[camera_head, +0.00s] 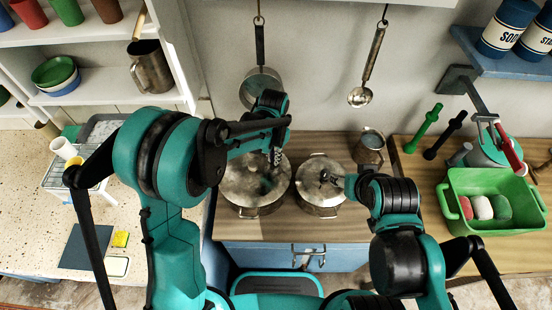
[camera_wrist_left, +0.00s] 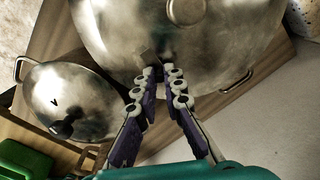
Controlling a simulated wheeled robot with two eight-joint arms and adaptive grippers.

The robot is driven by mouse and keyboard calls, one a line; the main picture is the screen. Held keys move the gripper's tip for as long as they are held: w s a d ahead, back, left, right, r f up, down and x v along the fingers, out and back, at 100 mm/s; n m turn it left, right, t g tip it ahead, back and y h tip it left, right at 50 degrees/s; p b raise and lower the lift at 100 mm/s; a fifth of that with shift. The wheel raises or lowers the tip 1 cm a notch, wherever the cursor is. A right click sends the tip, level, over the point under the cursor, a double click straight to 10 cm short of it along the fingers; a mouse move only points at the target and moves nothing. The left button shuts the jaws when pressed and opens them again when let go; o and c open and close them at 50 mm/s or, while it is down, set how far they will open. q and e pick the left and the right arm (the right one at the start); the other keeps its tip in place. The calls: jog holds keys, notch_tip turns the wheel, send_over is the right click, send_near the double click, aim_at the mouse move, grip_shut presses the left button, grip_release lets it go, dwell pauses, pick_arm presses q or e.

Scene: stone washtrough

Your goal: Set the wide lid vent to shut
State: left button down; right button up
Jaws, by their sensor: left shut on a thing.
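The wide pot's lid (camera_head: 243,180) is a round metal lid on the left pot of the counter. In the left wrist view the wide lid (camera_wrist_left: 120,25) fills the top, with a round knob (camera_wrist_left: 187,10). My left gripper (camera_head: 275,156) is over the lid's upper right part. In the left wrist view my left gripper (camera_wrist_left: 160,72) is shut on a small flat tab, the lid vent (camera_wrist_left: 149,57), partly hidden by the fingers. The vent's setting cannot be read. My right gripper (camera_head: 335,181) is by the smaller pot's lid; its fingers are too small to read.
The smaller lidded pot (camera_head: 318,208) stands close to the right. A metal mug (camera_head: 369,150) is behind it. A pan (camera_head: 260,88) and a ladle (camera_head: 361,96) hang on the wall. A green crate (camera_head: 490,182) holds several items at right.

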aim_at(272, 164)
pick_arm(q)
jog(key=shift+a+n+b, duration=0.15)
jog(key=shift+a+n, duration=0.05)
jog(key=shift+n, duration=0.6)
jog(key=shift+a+n+b, duration=0.15)
jog(key=shift+a+n, duration=0.05)
jog(key=shift+n, duration=0.6)
jog(key=c, duration=1.6)
grip_release()
jog(key=shift+r, duration=0.1)
notch_tip(272, 164, up, 12)
jog(key=shift+f, duration=0.1)
